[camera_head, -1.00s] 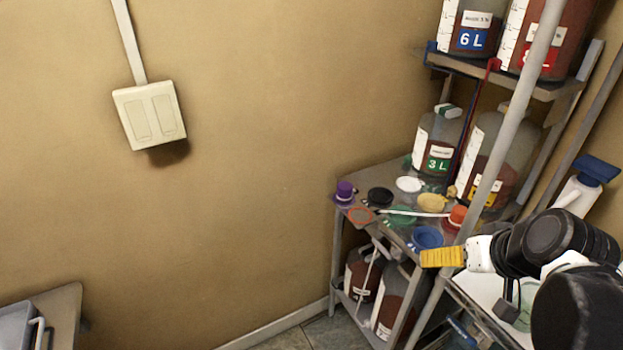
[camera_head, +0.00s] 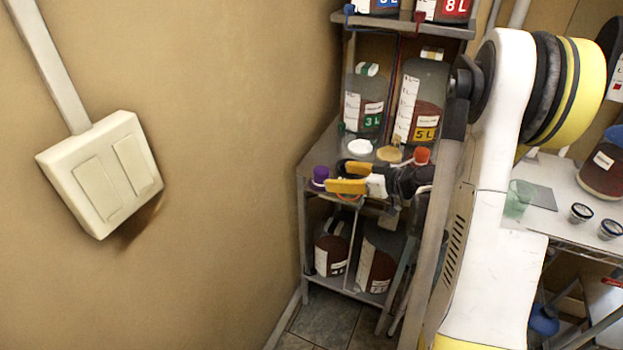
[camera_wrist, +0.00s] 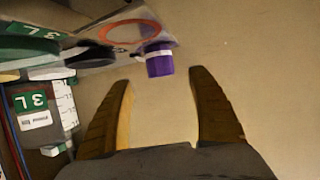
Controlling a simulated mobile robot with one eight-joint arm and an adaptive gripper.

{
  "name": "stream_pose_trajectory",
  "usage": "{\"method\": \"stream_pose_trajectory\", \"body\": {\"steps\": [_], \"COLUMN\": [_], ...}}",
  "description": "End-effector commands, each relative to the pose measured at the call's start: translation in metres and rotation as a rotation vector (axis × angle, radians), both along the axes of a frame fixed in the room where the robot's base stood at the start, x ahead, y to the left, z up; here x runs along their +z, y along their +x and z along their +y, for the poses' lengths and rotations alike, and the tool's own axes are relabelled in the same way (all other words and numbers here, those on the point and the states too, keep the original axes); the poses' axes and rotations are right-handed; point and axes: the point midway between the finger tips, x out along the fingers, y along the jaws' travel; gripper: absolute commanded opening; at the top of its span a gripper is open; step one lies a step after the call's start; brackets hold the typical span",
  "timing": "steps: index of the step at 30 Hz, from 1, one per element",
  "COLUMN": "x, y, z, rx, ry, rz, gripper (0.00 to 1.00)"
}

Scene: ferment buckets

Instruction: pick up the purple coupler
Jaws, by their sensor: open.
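The purple coupler (camera_head: 320,176) stands near the left front corner of the middle shelf (camera_head: 308,158). In the wrist view the purple coupler (camera_wrist: 159,62) shows at the top centre, with a pale band, beyond my fingertips. My gripper (camera_head: 337,177) is just right of the coupler in the head view. In the wrist view my gripper (camera_wrist: 160,75) has its two yellow-brown fingers spread wide with nothing between them. The coupler lies ahead of the gap between the fingers, apart from both.
An orange ring (camera_wrist: 130,32) lies beside the coupler. A 3 L jug (camera_head: 364,105) and a 5 L jug (camera_head: 420,100) stand behind on the shelf. An orange-red cap (camera_head: 421,156) and a white lid (camera_head: 360,147) are near. The wall is close on the left.

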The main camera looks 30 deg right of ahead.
Motion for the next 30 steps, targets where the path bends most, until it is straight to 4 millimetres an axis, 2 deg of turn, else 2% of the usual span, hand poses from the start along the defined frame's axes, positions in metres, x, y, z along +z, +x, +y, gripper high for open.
{"method": "stream_pose_trajectory", "body": {"steps": [3, 11, 18, 25, 26, 30], "x": [-0.008, -0.019, -0.036, -0.035, -0.034, -0.035], "y": [0.014, 0.030, 0.059, 0.062, 0.061, 0.061], "z": [0.007, 0.014, 0.026, 0.027, 0.027, 0.027], "rx": [0.002, 0.002, 0.002, 0.000, 0.000, 0.000], "ry": [-0.001, 0.000, 0.000, 0.000, 0.000, 0.000], "rz": [0.001, 0.002, 0.001, 0.001, 0.001, 0.002], "gripper": [0.69, 0.69, 0.69, 0.69, 0.64, 0.21]}}
